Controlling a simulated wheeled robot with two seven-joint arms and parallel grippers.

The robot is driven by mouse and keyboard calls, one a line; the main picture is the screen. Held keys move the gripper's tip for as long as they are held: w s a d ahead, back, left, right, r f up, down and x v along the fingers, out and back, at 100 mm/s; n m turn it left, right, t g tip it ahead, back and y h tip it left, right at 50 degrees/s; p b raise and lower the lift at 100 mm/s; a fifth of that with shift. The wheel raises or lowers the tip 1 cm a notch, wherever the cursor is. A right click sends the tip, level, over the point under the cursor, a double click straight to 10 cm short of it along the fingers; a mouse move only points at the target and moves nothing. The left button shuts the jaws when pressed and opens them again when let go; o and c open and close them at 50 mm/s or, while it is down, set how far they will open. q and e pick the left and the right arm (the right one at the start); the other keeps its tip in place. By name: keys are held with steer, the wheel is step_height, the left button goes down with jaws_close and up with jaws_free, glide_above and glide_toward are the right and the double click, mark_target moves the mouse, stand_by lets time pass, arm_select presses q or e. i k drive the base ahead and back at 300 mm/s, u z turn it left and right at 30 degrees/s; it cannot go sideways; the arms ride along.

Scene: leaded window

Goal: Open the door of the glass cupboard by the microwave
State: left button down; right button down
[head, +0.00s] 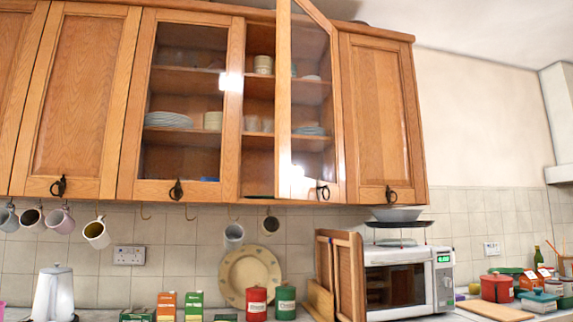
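The glass cupboard door (284,100) near the microwave (396,285) stands open. It is hinged at its right side, and its left edge swings out toward me. Its dark ring handle (323,190) hangs on the bottom rail. The uncovered gap at its left shows wooden shelves with a stack of pale cups or bowls (263,65); plates (309,130) show through its glass. The door's top left corner is cut off by the picture's edge. Neither of my grippers is in view.
The left glass door (232,120) is shut, as is the solid door (378,115) at the right. Mugs (97,232) hang below the cupboards. A kettle (54,293), red and green canisters (257,303) and wooden boards (340,275) stand below.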

mark_target(288, 186)
steer(key=u, duration=1.05)
steer(key=i, duration=1.2)
steer(key=z, duration=0.15)
